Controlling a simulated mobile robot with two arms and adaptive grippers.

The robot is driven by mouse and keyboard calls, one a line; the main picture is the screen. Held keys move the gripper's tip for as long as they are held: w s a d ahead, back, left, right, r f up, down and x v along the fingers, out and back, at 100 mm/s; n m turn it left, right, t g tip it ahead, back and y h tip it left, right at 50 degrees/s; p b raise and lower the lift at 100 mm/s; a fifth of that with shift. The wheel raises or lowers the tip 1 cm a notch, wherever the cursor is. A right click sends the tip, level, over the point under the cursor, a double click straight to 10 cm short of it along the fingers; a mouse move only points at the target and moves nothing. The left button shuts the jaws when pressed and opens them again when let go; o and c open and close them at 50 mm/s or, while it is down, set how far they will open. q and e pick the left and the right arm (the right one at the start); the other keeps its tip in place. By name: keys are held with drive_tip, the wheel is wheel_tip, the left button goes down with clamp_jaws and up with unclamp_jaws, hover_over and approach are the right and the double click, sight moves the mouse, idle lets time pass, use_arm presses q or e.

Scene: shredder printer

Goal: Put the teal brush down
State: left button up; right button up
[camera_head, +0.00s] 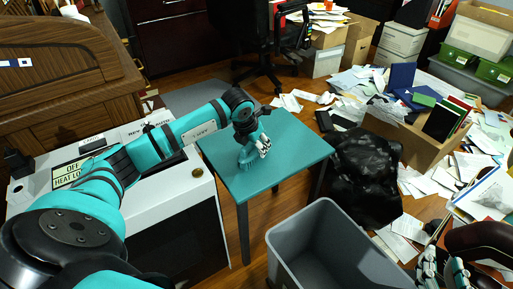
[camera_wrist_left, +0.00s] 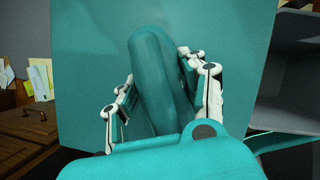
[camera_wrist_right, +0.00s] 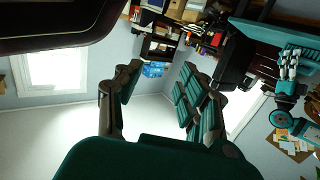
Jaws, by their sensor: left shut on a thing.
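My left gripper (camera_head: 260,143) is over the small teal table (camera_head: 300,150), with its fingers shut on the teal brush (camera_head: 247,158). In the left wrist view the long rounded brush (camera_wrist_left: 160,75) lies between the two fingers of the left gripper (camera_wrist_left: 160,85), with the teal tabletop (camera_wrist_left: 90,35) behind it. The brush is at or just above the tabletop; I cannot tell if it touches. Part of it is hidden by the fingers. My right gripper (camera_head: 443,272) is at the bottom right of the head view. Its fingers (camera_wrist_right: 160,95) are apart and empty in the right wrist view.
A grey open bin (camera_head: 330,240) stands in front of the table. A black bag (camera_head: 365,175) is to its right. A white printer-like machine (camera_head: 150,215) stands left of the table. Papers and a cardboard box (camera_head: 410,140) cover the floor at right. Most of the tabletop is clear.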

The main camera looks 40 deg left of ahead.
use_arm(q)
drive_tip(key=shift+f, duration=0.1)
use_arm(e)
drive_tip(key=shift+r, duration=0.35)
use_arm(q)
drive_tip(key=shift+f, duration=0.1)
use_arm(e)
drive_tip(key=shift+a+t, duration=0.1)
drive_tip(key=shift+t, duration=0.2)
use_arm(q)
drive_tip(key=o, duration=1.3)
use_arm(e)
drive_tip(key=shift+r, duration=0.15)
use_arm(q)
drive_tip(key=p+v, duration=0.1)
drive_tip(key=v, duration=0.4)
drive_tip(key=shift+r+p, duration=0.25)
drive_tip(key=shift+p, duration=0.1)
drive_tip(key=p+v, duration=0.1)
drive_tip(key=v, duration=0.5)
drive_tip(key=shift+s+r, duration=0.2)
drive_tip(key=shift+r, duration=0.15)
use_arm(e)
drive_tip(key=s+d+f+g+h, duration=0.2)
drive_tip(key=s+f+g, duration=0.5)
drive_tip(key=f, duration=0.4)
drive_tip(key=shift+s+d+f+g, duration=0.3)
drive_tip(key=shift+s+d+g, duration=0.05)
drive_tip(key=shift+d+g, duration=0.5)
